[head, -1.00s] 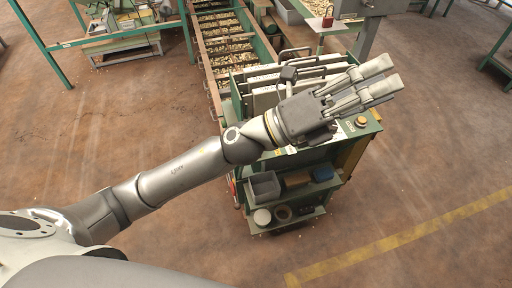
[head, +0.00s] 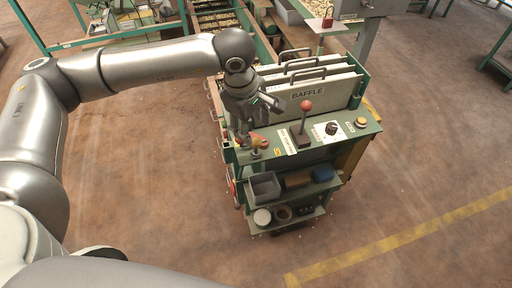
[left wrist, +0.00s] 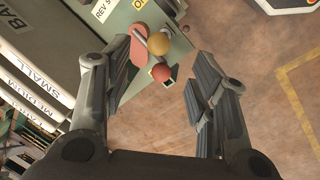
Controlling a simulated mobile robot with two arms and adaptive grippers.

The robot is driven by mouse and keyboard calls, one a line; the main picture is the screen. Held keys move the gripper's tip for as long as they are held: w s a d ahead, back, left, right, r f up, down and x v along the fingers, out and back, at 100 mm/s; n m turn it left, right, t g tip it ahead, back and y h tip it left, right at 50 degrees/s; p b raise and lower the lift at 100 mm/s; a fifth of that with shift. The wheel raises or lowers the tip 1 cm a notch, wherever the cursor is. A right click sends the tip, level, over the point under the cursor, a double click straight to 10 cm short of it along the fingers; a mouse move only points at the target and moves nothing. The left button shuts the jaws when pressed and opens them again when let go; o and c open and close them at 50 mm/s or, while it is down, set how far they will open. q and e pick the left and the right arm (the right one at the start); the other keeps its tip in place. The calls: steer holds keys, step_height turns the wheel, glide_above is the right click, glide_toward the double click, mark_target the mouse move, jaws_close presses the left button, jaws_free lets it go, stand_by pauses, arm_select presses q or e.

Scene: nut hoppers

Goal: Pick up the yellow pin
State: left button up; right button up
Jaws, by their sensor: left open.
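The yellow pin (left wrist: 159,43) shows a round yellow head in the left wrist view, at the corner of the green console. A red ball-headed pin (left wrist: 161,72) and a flat reddish piece (left wrist: 138,46) sit close beside it. In the head view the yellow pin (head: 264,144) is small and partly crowded by the red parts. My left gripper (head: 255,124) hangs above that console corner, pointing down. In the left wrist view its spread fingers (left wrist: 166,62) lie on either side of the pins and hold nothing. My right gripper is not in view.
The console (head: 330,152) carries a red-knobbed lever (head: 305,110), a black dial (head: 332,128) and a button (head: 361,122). Baffle plates (head: 312,92) with handles stand behind. A grey bin (head: 264,187) sits on the shelf below. Open floor lies left and right.

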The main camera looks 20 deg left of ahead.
mark_target(256, 140)
arm_select(q)
steer(key=f, duration=0.4)
steer(key=shift+w+d+f+p, duration=0.1)
steer(key=shift+w+d+p, duration=0.1)
steer(key=shift+w+p, duration=0.2)
steer(key=shift+f, duration=0.25)
steer(key=f+p, duration=0.2)
steer(key=f, duration=0.1)
steer(key=shift+w+d+f, duration=0.15)
steer(key=shift+w+f, duration=0.15)
steer(key=shift+w, duration=0.1)
steer(key=shift+w+f, duration=0.1)
steer(key=shift+f, duration=0.4)
steer(key=shift+c, duration=0.2)
